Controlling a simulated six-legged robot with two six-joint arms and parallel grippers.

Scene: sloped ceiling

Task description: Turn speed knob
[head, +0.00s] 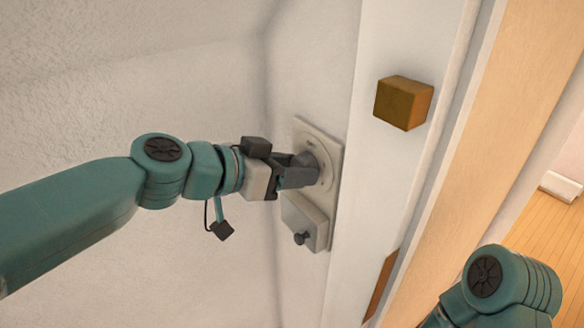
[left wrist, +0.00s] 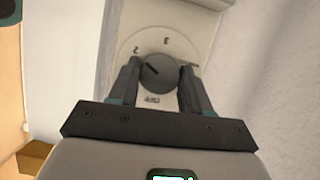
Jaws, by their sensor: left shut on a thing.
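The speed knob (left wrist: 158,74) is a round dark grey dial with a black pointer line, on a pale wall plate (head: 332,155). Numbers 2 and 3 and an OFF mark show around it in the left wrist view. Its pointer slants to the upper left, toward the 2. My left gripper (head: 305,170) is at the plate, its fingers (left wrist: 157,88) on both sides of the knob and shut on it. In the head view the fingers hide part of the knob. My right arm shows at the lower right, but its gripper is out of view.
A brown block (head: 403,102) sticks out from the white trim to the right. A wooden-floored opening (head: 545,225) lies at the far right. The wall on the left is bare.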

